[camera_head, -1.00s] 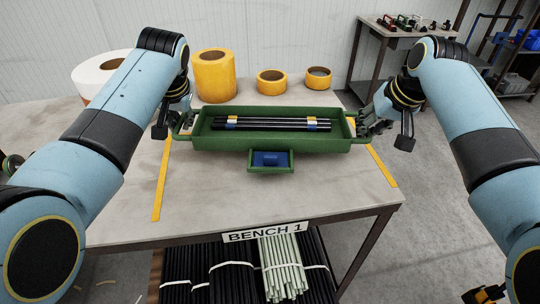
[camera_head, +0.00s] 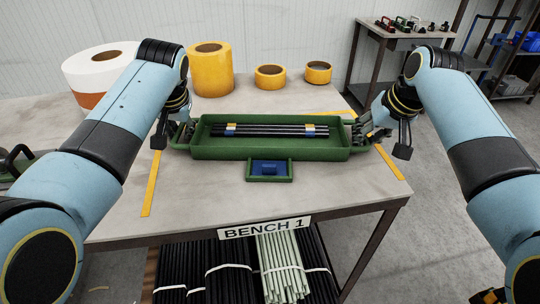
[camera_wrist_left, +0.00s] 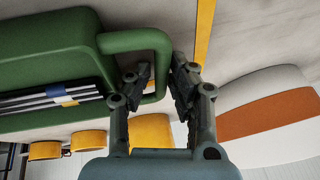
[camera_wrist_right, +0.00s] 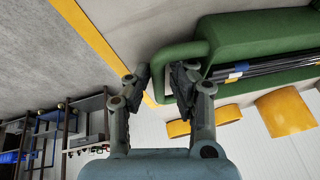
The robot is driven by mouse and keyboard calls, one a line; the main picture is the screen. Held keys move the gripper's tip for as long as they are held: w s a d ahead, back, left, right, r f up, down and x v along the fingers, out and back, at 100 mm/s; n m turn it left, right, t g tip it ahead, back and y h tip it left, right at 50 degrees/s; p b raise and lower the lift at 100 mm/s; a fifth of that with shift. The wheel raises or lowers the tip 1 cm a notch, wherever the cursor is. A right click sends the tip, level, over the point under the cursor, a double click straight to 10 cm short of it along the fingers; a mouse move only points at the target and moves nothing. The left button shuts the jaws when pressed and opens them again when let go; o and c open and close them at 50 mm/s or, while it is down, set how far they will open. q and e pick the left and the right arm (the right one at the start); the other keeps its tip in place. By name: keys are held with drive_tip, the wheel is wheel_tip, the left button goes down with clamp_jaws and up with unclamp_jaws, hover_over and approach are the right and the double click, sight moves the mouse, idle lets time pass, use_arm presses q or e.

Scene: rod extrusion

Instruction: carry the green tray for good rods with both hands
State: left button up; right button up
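The long green tray (camera_head: 270,153) lies level across the middle of the head view, with several black rods (camera_head: 270,131) banded in white, yellow and blue in it. A small green box (camera_head: 268,179) with a blue piece in it adjoins its front side. My left gripper (camera_wrist_left: 160,80) has one finger on each side of the bar of the tray's left handle (camera_wrist_left: 128,40). My right gripper (camera_wrist_right: 160,82) has its fingers around the right handle (camera_wrist_right: 178,52) in the same way. Both appear shut on the bars. Whether the tray is clear of the bench cannot be told.
On the bench (camera_head: 210,205), a large orange roll (camera_head: 210,75), two smaller yellow rolls (camera_head: 269,77) and a white-and-orange roll (camera_head: 95,80) stand behind the tray. The bench top in front is clear. Black and pale rods (camera_head: 280,265) are stored below. A side table (camera_head: 405,33) stands at back right.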

use_arm(q)
drive_tip(key=shift+o, duration=0.9)
drive_tip(key=shift+r, duration=0.15)
use_arm(e)
drive_tip(key=shift+o, duration=0.9)
drive_tip(key=shift+r, duration=0.1)
drive_tip(key=shift+s+d+r, duration=0.1)
drive_tip(key=shift+r, duration=0.15)
use_arm(q)
drive_tip(key=v, duration=1.2)
use_arm(e)
drive_tip(key=v, duration=1.1)
drive_tip(key=shift+r, duration=0.15)
drive_tip(key=shift+s, duration=0.1)
